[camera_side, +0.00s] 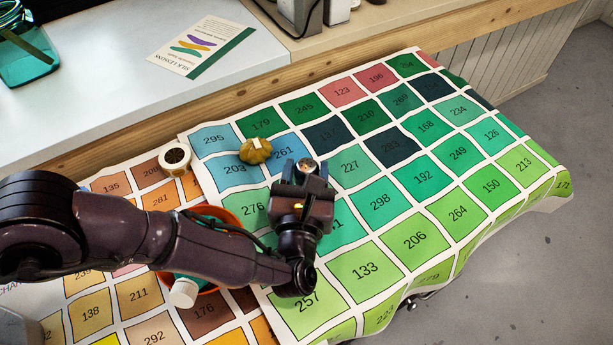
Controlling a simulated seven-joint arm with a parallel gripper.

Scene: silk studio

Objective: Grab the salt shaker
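A small round metallic top (307,165), which looks like the salt shaker's cap, shows at the far end of my gripper (306,174). It sits between the two fingers, over the colour-chart cloth. The rest of the shaker is hidden behind the gripper. I cannot tell whether the fingers touch it or stand apart from it.
An orange bowl (230,217) and a white-capped bottle (184,291) are partly behind my arm. The numbered cloth (424,182) is clear to the right.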

